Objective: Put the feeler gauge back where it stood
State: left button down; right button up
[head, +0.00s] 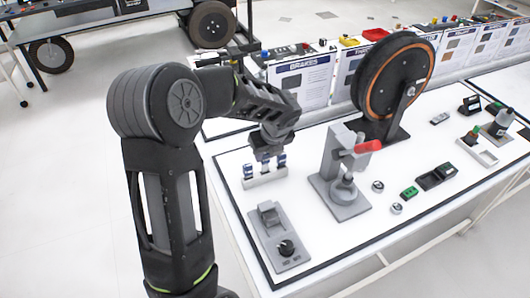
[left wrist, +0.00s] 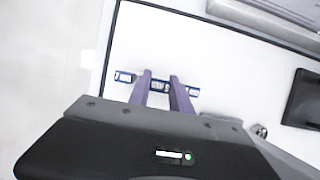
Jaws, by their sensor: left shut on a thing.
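A small white rack (head: 265,180) stands on the left part of the white table, with a row of small blue-and-white upright pieces. My left gripper (head: 265,158) points down over its middle and is shut on the middle piece, which I take for the feeler gauge (left wrist: 160,86). In the left wrist view the two purple-grey fingers stand on either side of it. One blue piece (head: 248,170) is to its left and another (head: 282,160) to its right. I cannot tell whether the held gauge sits fully in the rack. My right gripper is not in view.
A grey box with a black knob (head: 286,248) lies in front of the rack. A grey press with a red handle (head: 368,147) stands to the right. A wheel on a stand (head: 393,75) is behind. Small parts and a black tray (head: 436,177) lie farther right.

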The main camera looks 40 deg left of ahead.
pick_arm(q)
jog(key=shift+f+b, duration=0.65)
jog(key=shift+f, duration=0.5)
jog(key=shift+f, duration=0.15)
jog(key=c, duration=1.1)
grip_release()
jog(key=v, duration=0.8)
